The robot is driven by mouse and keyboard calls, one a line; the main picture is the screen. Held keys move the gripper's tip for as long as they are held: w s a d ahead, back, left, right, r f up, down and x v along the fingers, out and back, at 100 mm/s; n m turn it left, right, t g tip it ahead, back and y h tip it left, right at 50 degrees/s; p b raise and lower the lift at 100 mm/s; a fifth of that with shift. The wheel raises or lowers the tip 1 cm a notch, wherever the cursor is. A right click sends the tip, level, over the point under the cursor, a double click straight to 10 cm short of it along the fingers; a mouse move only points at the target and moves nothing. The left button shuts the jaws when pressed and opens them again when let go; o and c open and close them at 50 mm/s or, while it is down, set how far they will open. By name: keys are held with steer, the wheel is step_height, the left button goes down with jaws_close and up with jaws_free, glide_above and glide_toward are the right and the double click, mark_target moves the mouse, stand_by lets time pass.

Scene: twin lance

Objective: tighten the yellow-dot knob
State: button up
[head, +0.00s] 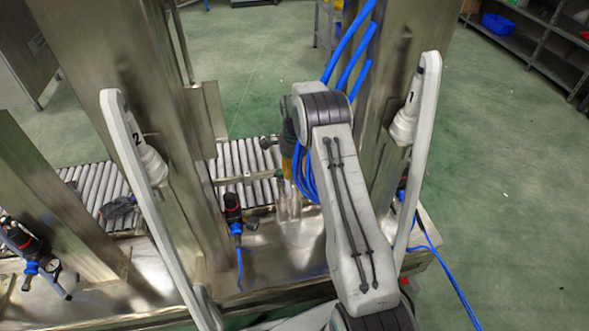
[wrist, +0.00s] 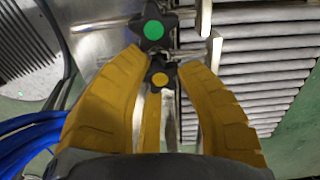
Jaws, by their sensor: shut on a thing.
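The yellow-dot knob (wrist: 160,79) is a black lobed knob with a yellow centre, in the middle of the wrist view. My gripper (wrist: 162,65) has its yellow fingers on either side of this knob, shut on it. A larger black star knob with a green dot (wrist: 154,28) sits just beyond the fingertips, on the same metal fixture. In the head view my gripper (head: 288,168) is partly hidden by my arm, and the yellow-dot knob cannot be made out there.
A roller conveyor (head: 236,160) runs behind the gripper, and its rollers fill the right of the wrist view. Metal posts (head: 150,110) stand at the left and right of the arm. Blue hoses (wrist: 35,125) pass at the left of the wrist view.

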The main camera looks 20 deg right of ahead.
mark_target(295, 171)
steer(key=shift+f, duration=0.1)
steer(key=o, duration=1.2)
step_height(295, 171, up, 12)
steer(key=shift+o, duration=0.2)
